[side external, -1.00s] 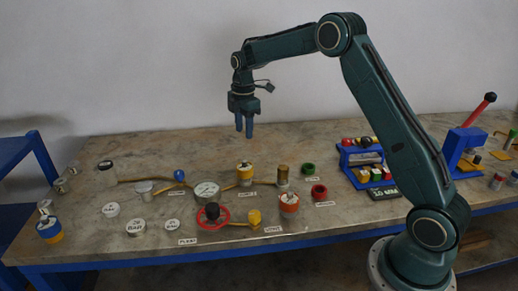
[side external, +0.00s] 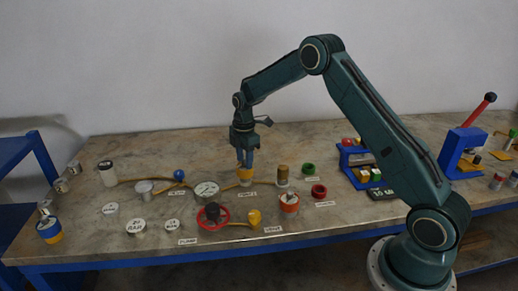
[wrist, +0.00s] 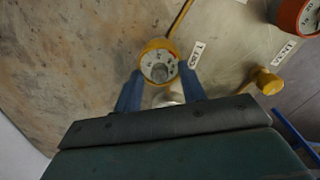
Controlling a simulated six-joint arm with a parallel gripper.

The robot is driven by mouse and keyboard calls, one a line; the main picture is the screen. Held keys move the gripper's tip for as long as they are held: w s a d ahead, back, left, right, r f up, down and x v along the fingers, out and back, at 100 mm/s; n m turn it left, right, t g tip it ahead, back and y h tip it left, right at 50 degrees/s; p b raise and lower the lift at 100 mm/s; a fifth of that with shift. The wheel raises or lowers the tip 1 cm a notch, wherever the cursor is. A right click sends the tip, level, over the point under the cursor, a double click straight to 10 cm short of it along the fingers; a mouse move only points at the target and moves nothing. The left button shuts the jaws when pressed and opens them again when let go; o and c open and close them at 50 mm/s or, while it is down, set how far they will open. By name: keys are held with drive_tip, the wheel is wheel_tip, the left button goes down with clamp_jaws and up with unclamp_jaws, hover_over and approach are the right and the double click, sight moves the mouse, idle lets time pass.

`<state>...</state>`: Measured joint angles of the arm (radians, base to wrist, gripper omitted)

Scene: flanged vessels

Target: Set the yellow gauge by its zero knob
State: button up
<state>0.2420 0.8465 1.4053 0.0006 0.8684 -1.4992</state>
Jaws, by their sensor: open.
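The yellow gauge (side external: 244,173) stands on the bench with a yellow hose beside it, partly hidden by my fingers in the side view. My gripper (side external: 245,161) points straight down at the top of the gauge. In the wrist view my gripper's blue fingers (wrist: 161,78) are spread, one at each side of the gauge's near part. Whether they touch it I cannot tell.
A brass cylinder (side external: 282,174) stands close to the right. The bench behind the gauge is clear.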

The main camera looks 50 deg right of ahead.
drive_tip(key=shift+c, duration=0.4)
clamp_jaws()
drive_tip(key=shift+m, duration=0.3)
drive_tip(key=m, duration=1.1)
idle(0.5)
drive_tip(key=shift+o, duration=0.4)
unclamp_jaws()
